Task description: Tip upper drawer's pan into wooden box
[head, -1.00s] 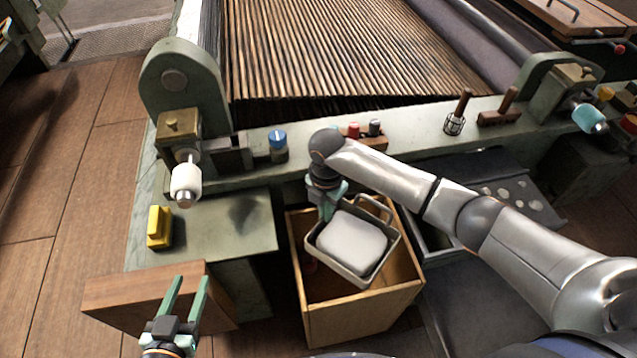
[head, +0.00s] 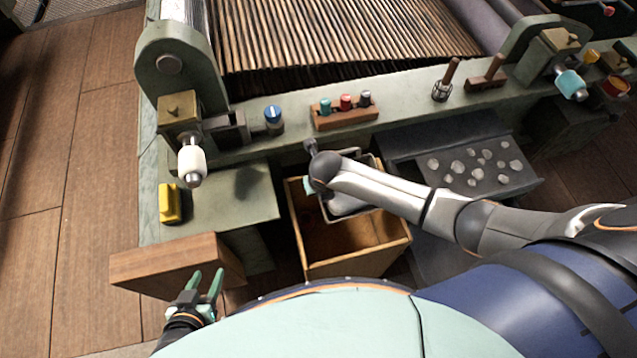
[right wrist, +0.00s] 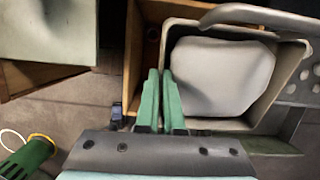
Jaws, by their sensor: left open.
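The wooden box (head: 385,256) stands open in front of the bench, and its front inside is in view. The grey pan (head: 372,168) is over the box's rear part, largely hidden by my right arm in the head view. In the right wrist view the pan (right wrist: 262,112) has a raised handle and holds a pale, rounded block (right wrist: 220,75). My right gripper (right wrist: 162,75) is shut at the pan's left wall; in the head view its fingers (head: 310,186) are mostly covered by the wrist. My left gripper (head: 207,274) is open and empty, in front of a wooden board.
A dark tray (head: 430,147) with several pale round patches is right of the box. The bench top (head: 420,110) carries a blue-capped jar (head: 273,118) and a wooden rack (head: 345,118). A yellow block (head: 170,203) sits on the left shelf. The wooden board (head: 175,262) juts out at left.

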